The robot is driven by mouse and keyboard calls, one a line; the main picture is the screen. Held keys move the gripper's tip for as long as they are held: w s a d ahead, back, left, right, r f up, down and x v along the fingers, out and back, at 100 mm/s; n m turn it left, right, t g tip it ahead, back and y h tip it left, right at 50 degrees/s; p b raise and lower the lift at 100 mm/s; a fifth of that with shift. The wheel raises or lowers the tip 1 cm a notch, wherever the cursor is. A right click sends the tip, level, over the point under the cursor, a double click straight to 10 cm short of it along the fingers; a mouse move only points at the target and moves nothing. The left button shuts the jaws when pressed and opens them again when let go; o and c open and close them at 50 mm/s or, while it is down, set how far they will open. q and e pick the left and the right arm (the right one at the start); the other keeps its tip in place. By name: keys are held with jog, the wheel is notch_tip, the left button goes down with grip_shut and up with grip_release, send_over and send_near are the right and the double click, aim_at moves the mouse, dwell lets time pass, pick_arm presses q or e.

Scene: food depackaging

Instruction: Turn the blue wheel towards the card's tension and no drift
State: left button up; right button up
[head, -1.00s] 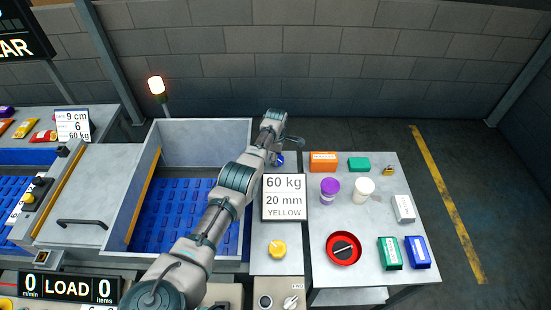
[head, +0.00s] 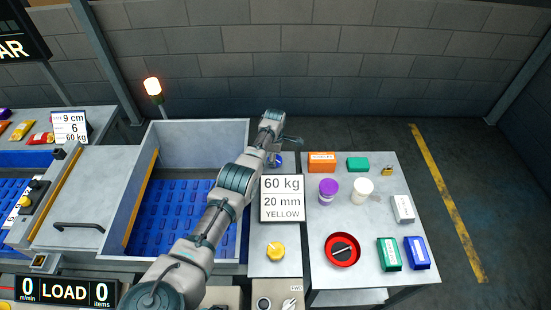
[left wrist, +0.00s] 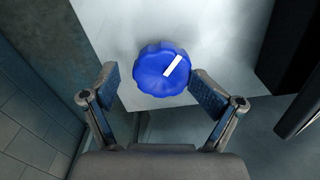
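The blue wheel (head: 277,160) shows in the head view at the far end of the narrow grey panel, partly hidden by my arm. In the left wrist view the blue wheel (left wrist: 155,75) is round and scalloped, with a white mark pointing to the upper right. My left gripper (left wrist: 158,84) is open, one finger on each side of the wheel's near part. I cannot tell whether the fingers touch it. It also shows in the head view (head: 284,140). The card (head: 282,212) reads 60 kg, 20 mm, YELLOW. My right gripper is not in view.
A yellow knob (head: 276,252) sits on the panel nearer me. A blue-floored bin (head: 170,215) lies left of the panel.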

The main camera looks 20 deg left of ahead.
pick_arm(q)
notch_tip(320, 180, up, 12)
dwell(0.4)
jog(key=shift+w+a, duration=0.1)
jog(key=shift+w, duration=0.05)
